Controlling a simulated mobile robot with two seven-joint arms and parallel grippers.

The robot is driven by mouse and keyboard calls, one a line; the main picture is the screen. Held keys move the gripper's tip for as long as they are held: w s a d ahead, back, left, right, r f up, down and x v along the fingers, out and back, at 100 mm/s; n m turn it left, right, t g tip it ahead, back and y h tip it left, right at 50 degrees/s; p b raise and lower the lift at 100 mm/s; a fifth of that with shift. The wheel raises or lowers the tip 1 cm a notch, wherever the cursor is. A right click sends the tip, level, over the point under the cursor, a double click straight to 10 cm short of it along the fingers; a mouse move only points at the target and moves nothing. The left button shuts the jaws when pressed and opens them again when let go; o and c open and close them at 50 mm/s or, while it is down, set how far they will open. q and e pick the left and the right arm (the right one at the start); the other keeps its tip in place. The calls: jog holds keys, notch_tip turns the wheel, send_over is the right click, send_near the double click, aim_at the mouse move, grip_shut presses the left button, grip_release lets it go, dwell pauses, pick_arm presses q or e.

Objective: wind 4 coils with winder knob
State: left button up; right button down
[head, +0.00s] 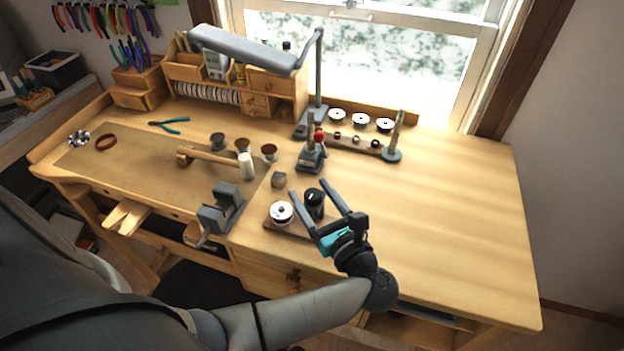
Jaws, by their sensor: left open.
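The winder sits near the front edge of the bench, on a small dark wooden base (272,226). It carries a white spool-like disc (282,212) with a dark centre and, to its right, a black upright knob (314,197). My left gripper (308,189) reaches over from the front right. Its two dark fingers are spread, one on each side of the black knob in the picture. Whether they touch it cannot be told. Part of the base is hidden behind the gripper. My right gripper is not in view.
A grey vise (221,208) stands left of the winder. White spools (360,119) and a rack with small rings (357,140) are at the back. A mallet (213,162) lies left; the right bench is clear.

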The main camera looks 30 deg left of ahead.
pick_arm(q)
grip_shut()
dwell(0.7)
